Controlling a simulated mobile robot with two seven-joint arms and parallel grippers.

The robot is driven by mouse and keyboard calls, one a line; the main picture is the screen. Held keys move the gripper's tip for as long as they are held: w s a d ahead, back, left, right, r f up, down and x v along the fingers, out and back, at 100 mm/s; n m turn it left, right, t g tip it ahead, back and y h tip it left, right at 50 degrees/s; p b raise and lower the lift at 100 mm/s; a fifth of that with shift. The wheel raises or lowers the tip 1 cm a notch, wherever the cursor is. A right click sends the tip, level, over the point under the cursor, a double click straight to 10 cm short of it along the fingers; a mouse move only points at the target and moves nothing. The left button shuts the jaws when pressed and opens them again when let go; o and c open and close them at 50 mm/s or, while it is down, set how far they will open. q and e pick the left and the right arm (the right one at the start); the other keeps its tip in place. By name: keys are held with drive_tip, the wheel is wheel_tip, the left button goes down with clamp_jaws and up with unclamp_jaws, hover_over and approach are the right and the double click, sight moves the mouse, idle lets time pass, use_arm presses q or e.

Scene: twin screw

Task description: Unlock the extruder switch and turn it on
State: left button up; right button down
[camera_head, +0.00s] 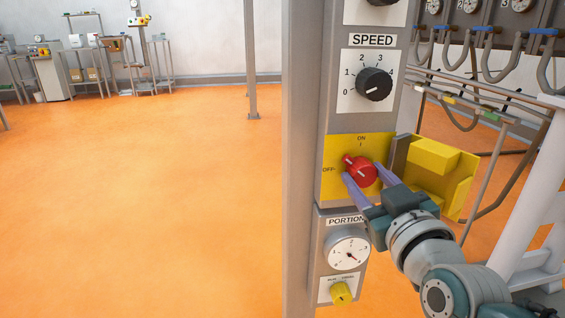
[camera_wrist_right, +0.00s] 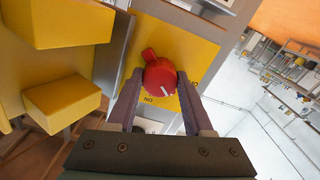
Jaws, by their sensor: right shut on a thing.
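The extruder switch is a red rotary knob (camera_head: 361,171) on a yellow plate (camera_head: 340,150) marked ON at the top and OFF at the left. In the right wrist view the knob (camera_wrist_right: 160,78) sits between the two fingertips. A yellow cover (camera_head: 432,172) stands swung open to the right of the plate; it also shows in the right wrist view (camera_wrist_right: 62,100). My left gripper is not in view.
Above the switch is a black SPEED dial (camera_head: 374,84). Below are a PORTION gauge (camera_head: 347,254) and a small yellow knob (camera_head: 341,293). Hoses and pipes (camera_head: 490,60) run at the right. The orange floor (camera_head: 150,200) at the left is clear.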

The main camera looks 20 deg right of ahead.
drive_tip(key=m, duration=0.4)
drive_tip(key=shift+r+m+p, duration=0.1)
drive_tip(key=shift+m+p, duration=0.2)
drive_tip(key=shift+p, duration=0.1)
drive_tip(key=shift+m, duration=2.6)
drive_tip(key=shift+c, duration=1.4)
unclamp_jaws()
drive_tip(key=shift+s+a, duration=0.1)
